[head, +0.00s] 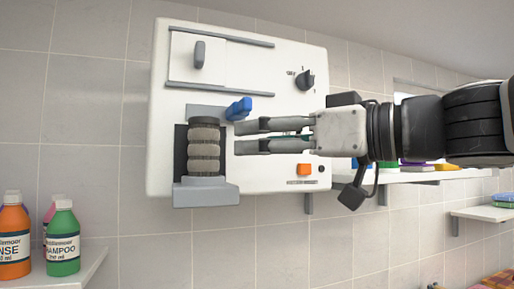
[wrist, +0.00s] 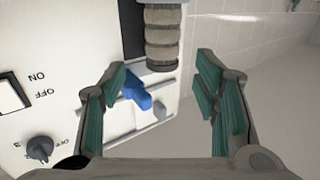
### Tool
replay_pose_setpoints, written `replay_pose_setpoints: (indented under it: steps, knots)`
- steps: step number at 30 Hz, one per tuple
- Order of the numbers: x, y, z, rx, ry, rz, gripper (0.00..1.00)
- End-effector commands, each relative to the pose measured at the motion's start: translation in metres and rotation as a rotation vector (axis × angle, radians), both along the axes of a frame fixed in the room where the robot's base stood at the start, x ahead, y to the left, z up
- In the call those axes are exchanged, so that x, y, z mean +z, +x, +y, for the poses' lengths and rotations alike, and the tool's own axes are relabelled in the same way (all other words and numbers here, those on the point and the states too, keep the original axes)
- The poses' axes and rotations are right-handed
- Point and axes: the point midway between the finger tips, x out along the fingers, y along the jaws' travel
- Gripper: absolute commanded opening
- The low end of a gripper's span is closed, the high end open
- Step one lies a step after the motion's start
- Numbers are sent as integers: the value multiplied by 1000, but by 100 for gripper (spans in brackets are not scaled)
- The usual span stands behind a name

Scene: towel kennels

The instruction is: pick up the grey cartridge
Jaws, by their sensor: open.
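The grey cartridge (head: 204,150) is a ribbed grey cylinder standing upright in a grey holder (head: 206,193) on the front of a white wall unit (head: 260,80). In the wrist view the cartridge (wrist: 163,38) shows at the top centre, beyond the fingertips. My gripper (head: 240,137) reaches in from the right in the head view, with its fingertips just right of the cartridge and apart from it. In the wrist view my gripper (wrist: 160,72) is open, with nothing between its green-padded fingers.
A blue lever (head: 238,108) sits close above my fingertips; it also shows in the wrist view (wrist: 137,93). The unit has a dial (head: 305,79) and an orange switch (head: 304,169). Bottles (head: 62,240) stand on a shelf at lower left. A shelf lies behind my arm.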

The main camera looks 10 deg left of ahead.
Motion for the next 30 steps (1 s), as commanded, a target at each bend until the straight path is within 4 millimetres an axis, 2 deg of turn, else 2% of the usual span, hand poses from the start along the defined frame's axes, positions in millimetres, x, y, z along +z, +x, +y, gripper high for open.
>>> replay_pose_setpoints:
  steps: [10, 20, 30]
  knots:
    - [0, 24, 57, 2, -2, 4, 56]
    - [0, 34, 79, 1, -3, 5, 56]
    - [1, 47, 116, 1, -3, 5, 56]
